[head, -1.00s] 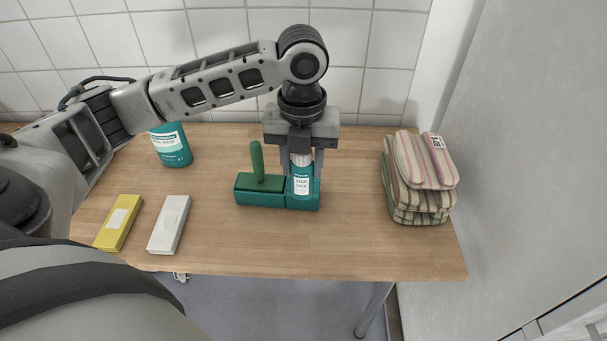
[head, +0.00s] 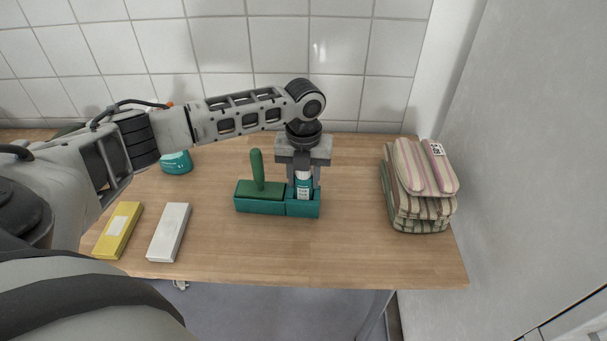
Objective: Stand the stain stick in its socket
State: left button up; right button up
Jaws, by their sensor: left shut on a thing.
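The stain stick (head: 304,188) is a teal tube with a white label and a pale cap. It stands upright at the right part of a teal holder block (head: 262,206), its lower end hidden behind the front wall of the right compartment. My left gripper (head: 304,178) points down over it and is shut on its upper part. A green upright handle (head: 257,168) on a green base fills the left part of the holder. My right gripper is not in view.
A yellow box (head: 118,231) and a white box (head: 169,232) lie at the front left. Folded striped cloths (head: 419,186) are stacked at the right. The wooden table (head: 330,250) is clear in front.

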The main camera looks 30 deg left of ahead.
pick_arm(q)
jog(key=shift+f, duration=0.15)
jog(key=o, duration=1)
jog(key=shift+o, duration=0.2)
jog(key=shift+r, duration=0.4)
notch_tip(320, 180, up, 11)
jog(key=shift+f, duration=0.2)
jog(key=shift+r, duration=0.5)
